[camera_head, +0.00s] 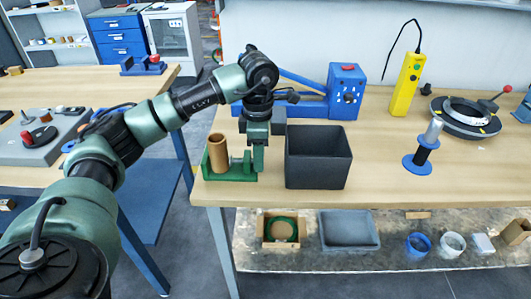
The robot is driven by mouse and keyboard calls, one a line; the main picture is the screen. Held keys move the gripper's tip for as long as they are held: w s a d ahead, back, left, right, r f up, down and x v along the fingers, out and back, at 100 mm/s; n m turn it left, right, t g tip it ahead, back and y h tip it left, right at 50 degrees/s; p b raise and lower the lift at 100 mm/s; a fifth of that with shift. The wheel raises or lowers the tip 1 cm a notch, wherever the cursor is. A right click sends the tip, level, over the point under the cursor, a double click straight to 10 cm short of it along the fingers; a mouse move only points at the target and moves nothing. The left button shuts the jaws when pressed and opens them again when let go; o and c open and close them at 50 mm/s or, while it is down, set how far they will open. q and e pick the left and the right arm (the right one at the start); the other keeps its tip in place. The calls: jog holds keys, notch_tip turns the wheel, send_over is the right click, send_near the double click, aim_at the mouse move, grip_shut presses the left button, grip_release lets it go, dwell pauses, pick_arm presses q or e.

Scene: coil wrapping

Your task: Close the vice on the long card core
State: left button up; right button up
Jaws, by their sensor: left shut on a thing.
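The long card core (219,153) is a brown tube that stands upright in the green vice (230,176) at the front left of the wooden bench. My left gripper (258,143) points down at the right end of the vice and is shut on its upright green jaw. The card core stands to the left of that jaw, and a gap seems to show between them. The fingertips are partly hidden against the green jaw. My right gripper is not in view.
A dark grey bin (318,158) stands close to the right of the vice. A blue machine (345,92) is behind. A blue spool (420,160), a yellow pendant (408,84) and a black ring fixture (466,117) are further right. The bench's front edge is near the vice.

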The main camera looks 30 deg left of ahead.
pick_arm(q)
jog(key=shift+d+f, duration=0.2)
jog(key=shift+f, duration=0.2)
jog(key=shift+a, duration=0.1)
jog(key=shift+g, duration=0.3)
jog(key=r+g+h+p, duration=0.1)
jog(key=p, duration=0.1)
jog(key=shift+p, duration=0.4)
jog(key=shift+w+f+g+h+p, duration=0.15)
jog(key=shift+g+h+p, duration=0.15)
jog(key=shift+g, duration=0.1)
jog(key=shift+w+f+g+h, duration=0.1)
jog(key=shift+f+g+h, duration=0.1)
jog(key=shift+g+h, duration=0.3)
